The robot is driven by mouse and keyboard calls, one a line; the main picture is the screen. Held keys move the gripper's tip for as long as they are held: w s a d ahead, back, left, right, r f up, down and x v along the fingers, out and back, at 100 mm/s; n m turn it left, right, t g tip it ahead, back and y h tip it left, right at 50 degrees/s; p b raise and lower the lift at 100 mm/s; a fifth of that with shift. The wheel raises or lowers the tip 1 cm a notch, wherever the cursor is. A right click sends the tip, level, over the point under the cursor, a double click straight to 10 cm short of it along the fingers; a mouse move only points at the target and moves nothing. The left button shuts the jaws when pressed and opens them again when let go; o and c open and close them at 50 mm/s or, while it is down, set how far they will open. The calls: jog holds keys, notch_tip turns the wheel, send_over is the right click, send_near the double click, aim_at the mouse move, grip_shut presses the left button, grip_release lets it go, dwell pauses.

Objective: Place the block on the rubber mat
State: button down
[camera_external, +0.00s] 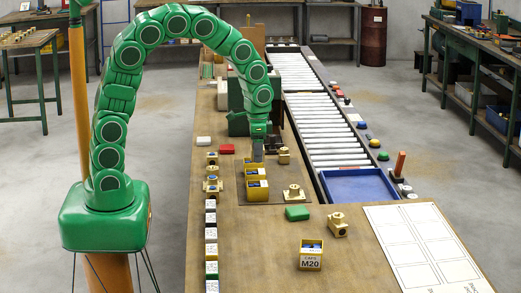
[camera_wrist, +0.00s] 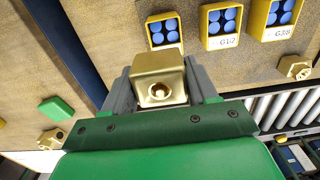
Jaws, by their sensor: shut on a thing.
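My gripper (camera_external: 257,150) points down over the middle of the bench, just behind a row of yellow bins. In the wrist view, its grey jaws (camera_wrist: 160,85) are shut on a brass block (camera_wrist: 159,72) with a round hole in its near face. In the external view I cannot make out the held block clearly. A flat darker rectangle that looks like the rubber mat (camera_external: 277,182) lies on the bench below and in front of my gripper. I cannot tell how high the block is above the surface.
Yellow bins (camera_external: 257,190) with blue caps stand by the gripper; they also show in the wrist view (camera_wrist: 221,42). Brass fittings (camera_external: 293,193) and a green box (camera_external: 297,213) are nearby. A roller conveyor (camera_external: 320,120) and blue tray (camera_external: 360,185) lie to the right.

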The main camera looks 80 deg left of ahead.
jog(key=a+f, duration=0.1)
jog(key=a, duration=0.5)
jog(key=w+a+f, duration=0.1)
jog(key=w+f, duration=0.1)
jog(key=w, duration=0.1)
jog(key=w+a+f, duration=0.2)
jog(key=w+f, duration=0.1)
jog(key=w, duration=0.1)
jog(key=w+a+f, duration=0.1)
jog(key=w+f, duration=0.2)
jog(key=shift+w+a, duration=0.15)
jog(key=shift+w, duration=0.25)
jog(key=shift+w+a+f, duration=0.15)
jog(key=shift+w+f, duration=0.3)
jog(key=shift+f, duration=0.2)
jog(key=shift+w+a+f, duration=0.15)
jog(key=shift+w+f, duration=0.3)
jog(key=shift+f, duration=1.45)
jog(key=shift+f, duration=0.1)
jog(key=shift+c, duration=1.6)
grip_release()
jog(key=shift+f, duration=0.1)
jog(key=shift+r, duration=0.2)
